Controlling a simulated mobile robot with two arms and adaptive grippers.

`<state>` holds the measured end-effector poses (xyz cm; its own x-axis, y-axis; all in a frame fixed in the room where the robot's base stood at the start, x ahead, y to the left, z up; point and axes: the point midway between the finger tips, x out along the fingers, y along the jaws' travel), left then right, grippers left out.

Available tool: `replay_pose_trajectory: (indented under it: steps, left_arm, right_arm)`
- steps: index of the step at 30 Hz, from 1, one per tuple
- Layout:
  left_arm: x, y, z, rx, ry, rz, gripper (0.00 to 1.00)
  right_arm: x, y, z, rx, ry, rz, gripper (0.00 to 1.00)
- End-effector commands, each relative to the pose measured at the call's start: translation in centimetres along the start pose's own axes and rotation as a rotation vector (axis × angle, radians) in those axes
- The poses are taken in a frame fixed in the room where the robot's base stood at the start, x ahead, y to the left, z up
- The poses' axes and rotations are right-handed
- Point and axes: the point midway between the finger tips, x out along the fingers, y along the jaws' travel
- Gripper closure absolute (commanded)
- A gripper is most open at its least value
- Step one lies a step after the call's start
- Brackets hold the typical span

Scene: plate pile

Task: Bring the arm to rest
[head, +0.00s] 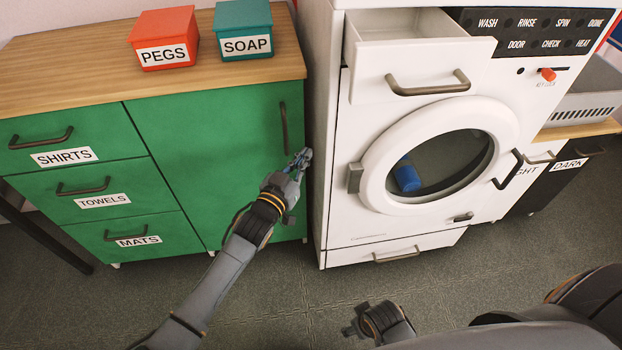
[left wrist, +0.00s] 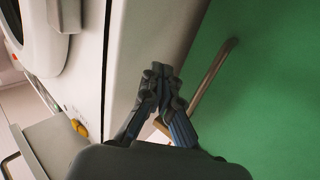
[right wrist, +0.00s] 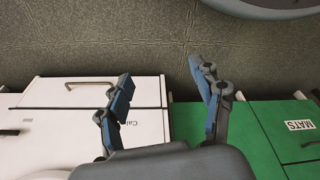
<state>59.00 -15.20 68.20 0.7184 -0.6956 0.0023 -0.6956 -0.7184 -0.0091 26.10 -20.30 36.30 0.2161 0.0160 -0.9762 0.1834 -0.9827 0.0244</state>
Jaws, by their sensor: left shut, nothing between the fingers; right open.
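My left gripper (head: 302,158) is shut and empty. In the head view it is in front of the green cabinet's right edge, near the cabinet door's vertical handle (head: 284,128). In the left wrist view its fingertips (left wrist: 160,72) meet, with that handle (left wrist: 212,82) close beside them on the right. I cannot tell whether they touch it. My right gripper (head: 360,325) is low over the floor at the bottom of the head view. In the right wrist view its fingers (right wrist: 163,90) are spread wide with nothing between them.
The white washing machine (head: 330,170) has its top drawer (head: 420,65) pulled out and its round door (head: 440,155) shut, with a blue item inside. The red PEGS box (head: 163,38) and teal SOAP box (head: 243,28) stand on the cabinet (head: 60,80). The floor (head: 300,290) in front is clear.

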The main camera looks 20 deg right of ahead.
Motion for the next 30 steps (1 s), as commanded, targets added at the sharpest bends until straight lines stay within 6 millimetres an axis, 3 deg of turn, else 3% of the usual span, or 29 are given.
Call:
replay_pose_trajectory:
  steps: [3, 9, 20, 23, 25, 30]
  left_arm:
    - [-2.4, 1.7, -0.1, -0.002, -0.001, 0.0, 1.0]
    - [-4.8, 3.6, -0.1, -0.001, 0.002, 0.001, 1.0]
    - [-5.8, 4.2, 0.2, -0.001, -0.005, -0.003, 1.0]
    - [-6.7, 3.1, 2.3, -0.016, -0.062, -0.038, 1.0]
    - [-8.2, 1.8, 5.2, -0.037, -0.142, -0.084, 1.0]
    - [-15.0, -1.8, 14.9, -0.112, -0.424, -0.226, 1.0]
  right_arm:
    - [1.3, -0.1, 1.2, -0.002, -0.012, -0.001, 0.34]
    - [2.7, -0.2, 2.5, -0.004, -0.02, -0.002, 0.34]
    - [3.2, -0.2, 3.0, -0.005, -0.021, -0.003, 0.34]
    - [3.2, -0.2, 3.0, -0.005, -0.021, -0.003, 0.34]
    - [3.2, -0.2, 3.0, -0.005, -0.021, -0.003, 0.34]
    - [3.2, -0.2, 3.0, -0.005, -0.022, -0.003, 0.34]
